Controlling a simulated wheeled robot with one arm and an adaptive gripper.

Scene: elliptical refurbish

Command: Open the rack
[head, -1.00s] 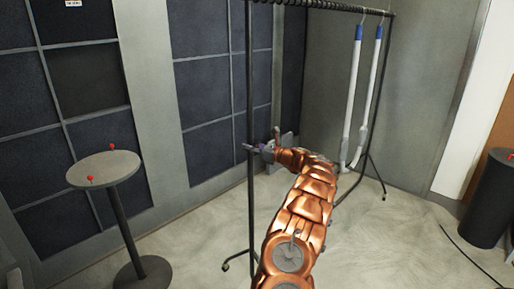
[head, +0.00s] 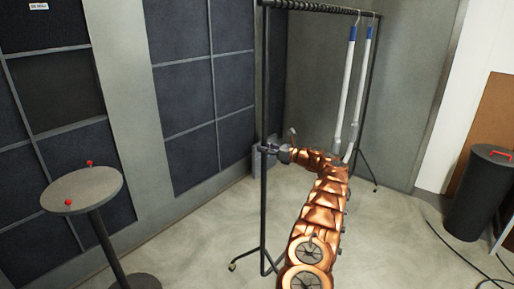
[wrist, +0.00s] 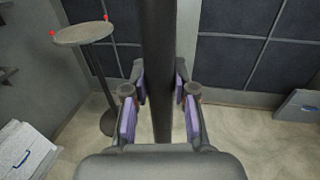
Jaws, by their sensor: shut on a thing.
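The rack is a black wheeled frame with a ribbed top rail. Its near upright post (head: 264,92) stands left of centre in the head view, and its far end is further back to the right. My gripper (head: 270,149) is shut on the near post at about mid-height. In the wrist view the post (wrist: 158,45) runs upright between the two purple-padded fingers of my gripper (wrist: 160,105). The contact on the far side of the post is hidden.
White tubes with blue tops (head: 347,85) hang from the rack. A round pedestal table (head: 95,190) with red-topped items stands at left. A black bin (head: 480,195) and floor cables (head: 455,250) are at right. Open floor lies between table and rack.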

